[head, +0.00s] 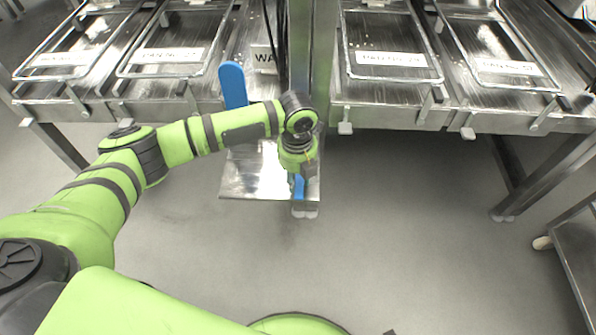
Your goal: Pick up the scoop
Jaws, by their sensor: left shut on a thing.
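My left arm comes in from the left and reaches the middle of the view. My left gripper (300,178) points down in front of the steel post, above a low metal plate. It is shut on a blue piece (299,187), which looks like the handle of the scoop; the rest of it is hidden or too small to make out. A second blue, paddle-shaped piece (233,85) stands upright behind my forearm, its lower end hidden by the arm. My right gripper is out of view.
Steel counters with labelled, framed trays (391,59) run along the back on both sides of a steel post (309,50). A shiny metal plate (245,185) sits low below the counter's front edge. The grey floor (420,220) at front right is clear; a metal cart (580,250) stands at the right edge.

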